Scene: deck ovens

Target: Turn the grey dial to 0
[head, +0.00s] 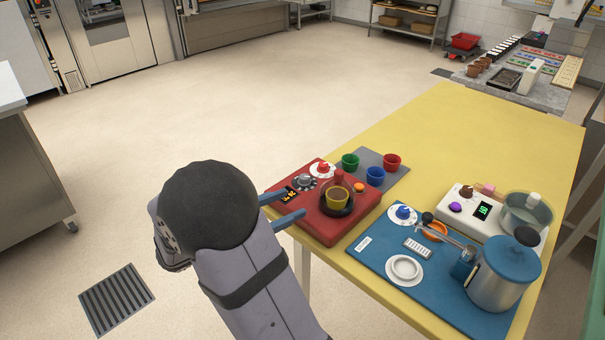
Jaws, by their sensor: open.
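The grey dial (305,182) sits on the top of a red box (318,224) at the left edge of the yellow table. A small dark display (288,195) with orange characters is beside it; I cannot read them surely. My gripper (294,202) is open and empty. Its two blue fingers point right, toward the box, close to the dial's left-front side in the picture. I cannot tell how high they are above the box or which mark the dial points to.
A red knob on a white dial (322,169) is just behind the grey dial. Green (350,161), blue (375,176) and red (391,162) cups are behind. A blue mat (370,250) with a kettle (505,272) lies right. The table's back is clear.

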